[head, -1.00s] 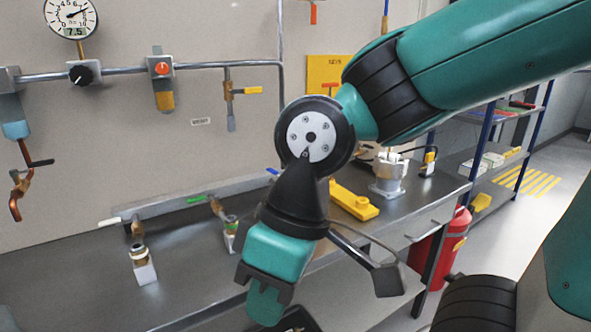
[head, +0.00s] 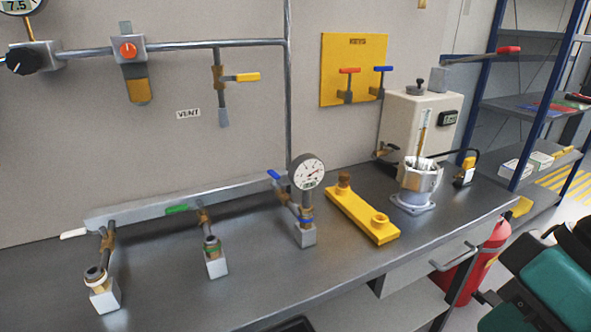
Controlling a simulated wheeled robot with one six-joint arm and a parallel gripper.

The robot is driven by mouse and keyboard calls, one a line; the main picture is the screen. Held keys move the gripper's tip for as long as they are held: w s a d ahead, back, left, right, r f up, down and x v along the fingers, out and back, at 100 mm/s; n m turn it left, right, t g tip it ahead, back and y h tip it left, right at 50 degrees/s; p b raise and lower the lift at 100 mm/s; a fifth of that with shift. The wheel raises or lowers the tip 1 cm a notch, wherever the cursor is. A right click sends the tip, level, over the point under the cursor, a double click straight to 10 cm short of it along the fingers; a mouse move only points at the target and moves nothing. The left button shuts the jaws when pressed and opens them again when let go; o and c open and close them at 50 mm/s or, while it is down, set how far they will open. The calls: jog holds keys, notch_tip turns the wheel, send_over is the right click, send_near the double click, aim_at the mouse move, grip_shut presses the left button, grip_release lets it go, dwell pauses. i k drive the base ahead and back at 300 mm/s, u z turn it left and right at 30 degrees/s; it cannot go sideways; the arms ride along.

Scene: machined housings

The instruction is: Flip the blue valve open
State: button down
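The blue valve (head: 275,176) is a small lever with a blue handle on a brass branch of the bench manifold, in the middle of the head view. Its handle points up and left, seemingly crosswise to its branch. A round pressure gauge (head: 307,171) stands on the fitting at the end of this branch, above a light grey block (head: 304,236). Part of my arm's teal and black end shows at the lower right, well away from the valve. Black parts there may be my gripper (head: 503,300), cut by the frame edge; its fingers are not clear.
Similar branches have a white handle (head: 74,234) and a green handle (head: 177,209). A yellow fixture (head: 362,216) and metal pot (head: 418,180) stand to the right. The bench front is mostly clear.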

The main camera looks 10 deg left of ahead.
aim_at(272, 172)
jog(key=i, duration=1)
jog(key=u, duration=2.25)
